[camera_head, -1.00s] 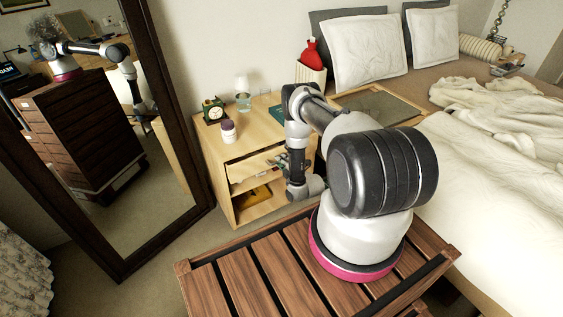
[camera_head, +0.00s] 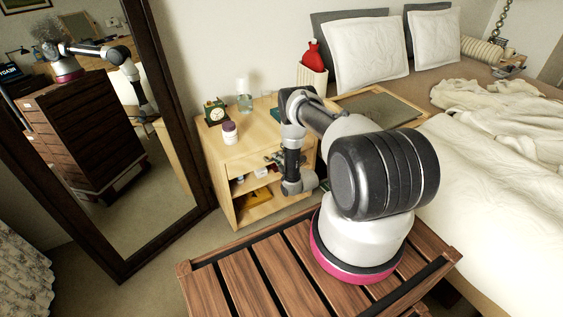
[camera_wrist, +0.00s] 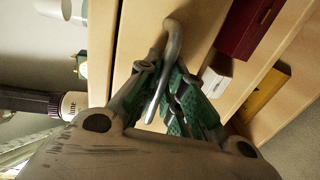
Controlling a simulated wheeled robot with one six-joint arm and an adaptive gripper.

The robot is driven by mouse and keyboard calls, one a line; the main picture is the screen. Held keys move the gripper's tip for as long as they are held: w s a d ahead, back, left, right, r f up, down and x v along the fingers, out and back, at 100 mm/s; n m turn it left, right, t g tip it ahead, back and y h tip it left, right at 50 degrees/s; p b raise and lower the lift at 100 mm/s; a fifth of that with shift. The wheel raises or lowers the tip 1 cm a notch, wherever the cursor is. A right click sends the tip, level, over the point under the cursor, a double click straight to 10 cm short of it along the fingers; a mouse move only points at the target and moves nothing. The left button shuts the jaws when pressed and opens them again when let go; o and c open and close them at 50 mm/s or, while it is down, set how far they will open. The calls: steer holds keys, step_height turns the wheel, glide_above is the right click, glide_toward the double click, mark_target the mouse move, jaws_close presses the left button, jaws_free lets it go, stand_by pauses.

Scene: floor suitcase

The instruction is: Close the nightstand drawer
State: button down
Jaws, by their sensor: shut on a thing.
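The light wood nightstand (camera_head: 262,132) stands between the mirror and the bed. Its drawer front (camera_head: 243,164) sits just below the top, and no gap shows above its visible part. My arm hides the right part. In the wrist view the drawer front (camera_wrist: 140,25) fills the upper middle, with a curved metal handle (camera_wrist: 172,45) on it. My gripper (camera_wrist: 163,88) is shut on this handle, its green-padded fingers either side of it. In the head view my gripper (camera_head: 276,158) is small at the drawer front.
A white jar with a dark lid (camera_head: 229,132), a green clock (camera_head: 214,112) and a glass (camera_head: 244,102) stand on the nightstand. Below the drawer is an open shelf with several items, among them a yellow one (camera_head: 256,197). A mirror (camera_head: 178,100) stands left, the bed (camera_head: 480,190) right.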

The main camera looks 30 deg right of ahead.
steer(key=shift+w, duration=0.2)
steer(key=c, duration=1.8)
jaws_free()
steer(key=v, duration=1.2)
